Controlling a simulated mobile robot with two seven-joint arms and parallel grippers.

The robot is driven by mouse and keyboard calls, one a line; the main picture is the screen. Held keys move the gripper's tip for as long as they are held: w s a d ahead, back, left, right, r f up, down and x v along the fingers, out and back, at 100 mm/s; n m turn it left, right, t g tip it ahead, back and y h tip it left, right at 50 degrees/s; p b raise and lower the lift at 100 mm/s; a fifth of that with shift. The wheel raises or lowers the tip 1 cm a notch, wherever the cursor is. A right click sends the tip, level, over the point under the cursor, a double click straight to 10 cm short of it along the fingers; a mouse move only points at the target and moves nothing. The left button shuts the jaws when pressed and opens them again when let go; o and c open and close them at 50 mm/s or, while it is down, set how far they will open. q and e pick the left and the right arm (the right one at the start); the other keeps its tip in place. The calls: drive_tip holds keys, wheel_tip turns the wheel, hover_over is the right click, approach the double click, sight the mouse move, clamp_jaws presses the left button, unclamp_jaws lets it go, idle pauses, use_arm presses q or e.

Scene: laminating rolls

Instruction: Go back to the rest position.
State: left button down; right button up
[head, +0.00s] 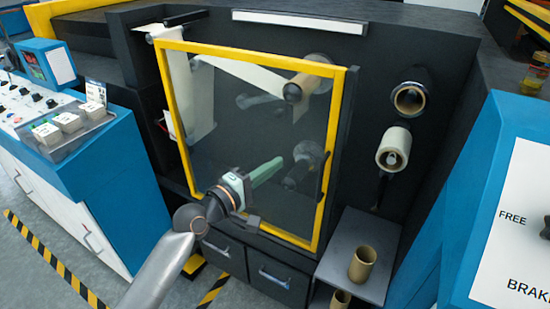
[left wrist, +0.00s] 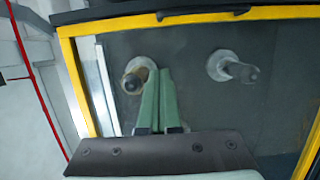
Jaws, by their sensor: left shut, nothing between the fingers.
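My left gripper (head: 279,163) reaches in from the lower left in the head view, in front of the yellow-framed clear door (head: 325,210) of the laminating machine. Its green fingers are together with nothing between them. They also show side by side in the left wrist view (left wrist: 158,75), overlapping the door's panel and partly covering a roller spindle (left wrist: 134,82) behind it. I cannot tell whether the fingertips touch the door. My right gripper is out of view.
Behind the door, a pale web runs to a roll (head: 300,88). To the right are an empty core (head: 409,98), a film roll (head: 393,148) and a shelf (head: 350,243) with a core (head: 362,264). Blue consoles stand at left (head: 100,160) and right (head: 480,180).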

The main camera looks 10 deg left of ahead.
use_arm(q)
drive_tip(key=s+a+f+m+g+y, duration=0.1)
drive_tip(key=s+a+f+m+y, duration=0.15)
drive_tip(key=s+f, duration=0.55)
drive_tip(key=s+a+f+m+g+y, duration=0.15)
drive_tip(key=s+f+m, duration=0.3)
drive_tip(key=f, duration=0.75)
drive_tip(key=s+a+f+m+g+y, duration=0.1)
drive_tip(key=s+f+m, duration=0.2)
drive_tip(key=s+f, duration=0.2)
drive_tip(key=s+a+f+m+g+y, duration=0.2)
drive_tip(key=s+f, duration=0.4)
drive_tip(key=s, duration=0.5)
drive_tip(key=shift+s+a+f+m+y, duration=0.15)
drive_tip(key=shift+s+a+m+y, duration=0.2)
drive_tip(key=shift+m, duration=0.35)
